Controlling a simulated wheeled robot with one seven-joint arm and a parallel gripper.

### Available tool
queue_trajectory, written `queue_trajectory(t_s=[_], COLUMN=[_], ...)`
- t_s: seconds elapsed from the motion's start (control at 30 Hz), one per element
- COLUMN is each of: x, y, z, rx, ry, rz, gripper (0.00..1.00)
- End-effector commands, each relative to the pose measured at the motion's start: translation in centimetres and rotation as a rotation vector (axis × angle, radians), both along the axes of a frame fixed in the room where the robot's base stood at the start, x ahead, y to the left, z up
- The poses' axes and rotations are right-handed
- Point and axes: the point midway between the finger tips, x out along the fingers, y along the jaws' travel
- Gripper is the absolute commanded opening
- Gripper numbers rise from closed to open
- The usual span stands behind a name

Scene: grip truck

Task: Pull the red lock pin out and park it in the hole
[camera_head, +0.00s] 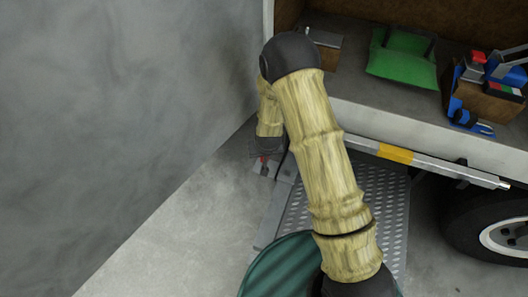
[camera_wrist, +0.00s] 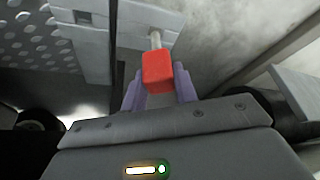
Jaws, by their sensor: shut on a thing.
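The red lock pin (camera_wrist: 157,72) shows in the wrist view as a red block-shaped head on a thin metal shaft. The shaft runs up to a grey metal bracket (camera_wrist: 138,18); I cannot tell how deep it sits there. My gripper (camera_wrist: 159,88) has its two purple fingers on either side of the red head and is shut on it. In the head view a small bit of red, the pin's head (camera_head: 263,159), shows near my gripper (camera_head: 264,157), low at the truck's rear left corner.
The bed holds a green bag (camera_head: 402,55) and a wooden crate (camera_head: 487,104) with tools. A grey wall (camera_head: 120,110) stands at left, and a wheel (camera_head: 500,235) at right.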

Motion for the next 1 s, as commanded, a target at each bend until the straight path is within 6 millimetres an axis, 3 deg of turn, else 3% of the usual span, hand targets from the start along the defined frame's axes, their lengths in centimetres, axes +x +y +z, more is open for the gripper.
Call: queue_trajectory(t_s=[0.6,1.0], x=[0.0,0.0], y=[0.0,0.0], z=[-3.7,-4.2], rx=[0.000,0.001], ry=[0.000,-0.001], rz=[-0.001,-0.001], gripper=[0.05,0.05])
